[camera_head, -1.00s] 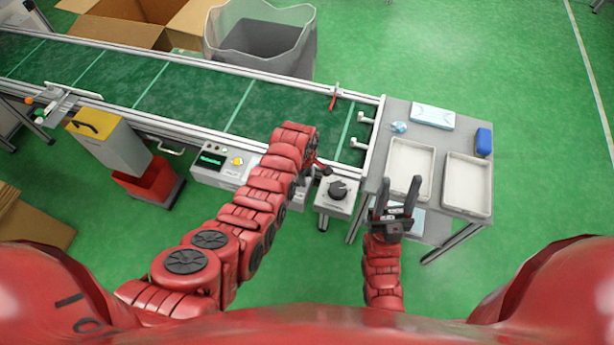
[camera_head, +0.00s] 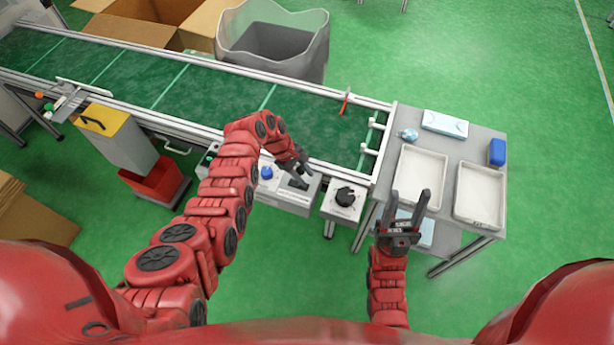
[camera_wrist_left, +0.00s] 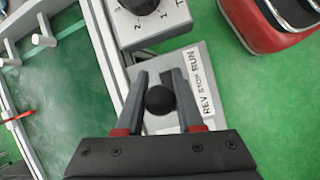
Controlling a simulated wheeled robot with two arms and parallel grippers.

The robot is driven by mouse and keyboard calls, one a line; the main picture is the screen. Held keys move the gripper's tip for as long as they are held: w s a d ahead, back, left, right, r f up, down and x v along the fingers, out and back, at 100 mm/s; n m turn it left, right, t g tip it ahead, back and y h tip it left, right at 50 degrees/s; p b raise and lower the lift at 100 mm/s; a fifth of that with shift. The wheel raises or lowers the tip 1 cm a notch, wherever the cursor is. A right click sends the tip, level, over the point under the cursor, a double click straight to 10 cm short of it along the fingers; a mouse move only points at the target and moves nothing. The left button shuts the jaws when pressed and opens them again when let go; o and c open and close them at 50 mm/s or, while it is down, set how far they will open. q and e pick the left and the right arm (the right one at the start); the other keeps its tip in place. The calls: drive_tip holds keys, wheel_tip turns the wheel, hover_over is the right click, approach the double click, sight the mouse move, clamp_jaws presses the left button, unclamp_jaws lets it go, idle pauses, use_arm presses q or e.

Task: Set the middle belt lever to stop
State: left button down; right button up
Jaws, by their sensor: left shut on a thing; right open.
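The lever's round black knob (camera_wrist_left: 160,100) stands between the fingers of my left gripper (camera_wrist_left: 160,78), which is shut on it. The lever's box carries a white label (camera_wrist_left: 203,88) reading REV, STOP, RUN. The knob appears beside the REV–STOP part of the label; the exact lever setting is hard to tell at this angle. In the head view my left gripper (camera_head: 303,170) is over the right part of the control panel (camera_head: 290,203) at the belt's front edge. My right gripper (camera_head: 408,200) is open and empty, in front of the side table.
A box with a black rotary dial (camera_head: 346,196) sits just right of the panel. The green belt (camera_head: 225,97) runs behind it. The side table (camera_head: 400,122) holds two white trays (camera_head: 480,193), a blue box and a mask pack. A red bin stands at left.

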use_arm(q)
drive_tip(key=shift+w+a+r, duration=0.15)
drive_tip(key=shift+w+a, duration=0.05)
drive_tip(key=shift+a, duration=0.1)
drive_tip(key=c, duration=0.5)
unclamp_jaws()
drive_tip(key=shift+s, duration=0.1)
drive_tip(key=shift+c, duration=0.2)
drive_tip(key=p+v, duration=0.4)
drive_tip(key=v, duration=1.3)
drive_tip(key=shift+r, duration=0.15)
